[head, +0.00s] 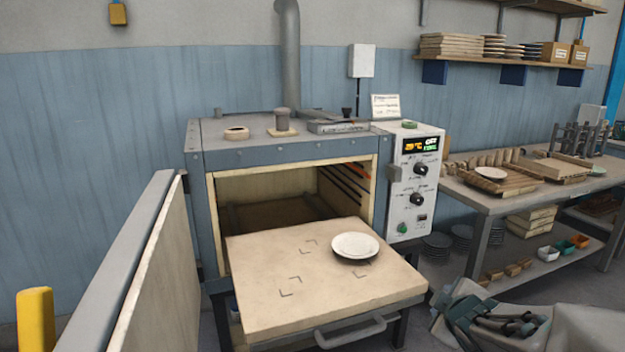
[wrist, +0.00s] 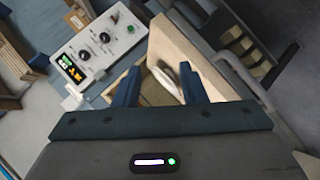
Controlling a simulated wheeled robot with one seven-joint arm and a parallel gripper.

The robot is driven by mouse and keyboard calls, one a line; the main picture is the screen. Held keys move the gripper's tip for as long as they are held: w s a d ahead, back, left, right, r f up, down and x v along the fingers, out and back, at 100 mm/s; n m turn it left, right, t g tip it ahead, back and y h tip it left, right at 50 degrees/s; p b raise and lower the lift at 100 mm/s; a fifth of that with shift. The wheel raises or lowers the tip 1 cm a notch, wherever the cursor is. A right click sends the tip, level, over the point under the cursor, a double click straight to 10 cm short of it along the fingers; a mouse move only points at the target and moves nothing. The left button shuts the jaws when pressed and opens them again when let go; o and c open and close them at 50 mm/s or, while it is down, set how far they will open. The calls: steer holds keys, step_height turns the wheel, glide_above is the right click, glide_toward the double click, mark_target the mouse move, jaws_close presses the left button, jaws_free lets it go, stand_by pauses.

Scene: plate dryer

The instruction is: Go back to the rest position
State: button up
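My gripper (head: 492,322) hangs at the lower right of the head view, to the right of the dryer and apart from it. In the wrist view its two blue fingers (wrist: 157,80) stand apart with nothing held between them. The dryer (head: 285,150) is open at the front, with a pale slab (head: 265,262) lying level before its opening. One white plate (head: 355,245) lies on the slab toward its right side. Corner marks to its left are bare. The plate also shows beyond the fingers in the wrist view (wrist: 167,80).
A control panel (head: 416,185) with knobs and a lit display is on the dryer's right. A bar handle (head: 350,331) sticks out from the slab's front. A workbench (head: 482,203) with racks and a plate stands at right. A pale upright panel (head: 150,270) is at left.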

steer(key=s+a+r+m+g+y+p, duration=0.1)
steer(key=s+a+r+m+g+p, duration=0.3)
steer(key=s, duration=0.4)
steer(key=s+a+r+m+g+p, duration=0.4)
steer(key=s+a+m+p, duration=0.2)
steer(key=s, duration=0.3)
steer(key=shift+s+a+r+m+g+y, duration=0.2)
steer(key=shift+a+r+m+g+y, duration=0.1)
steer(key=shift+a+m+g+y, duration=0.15)
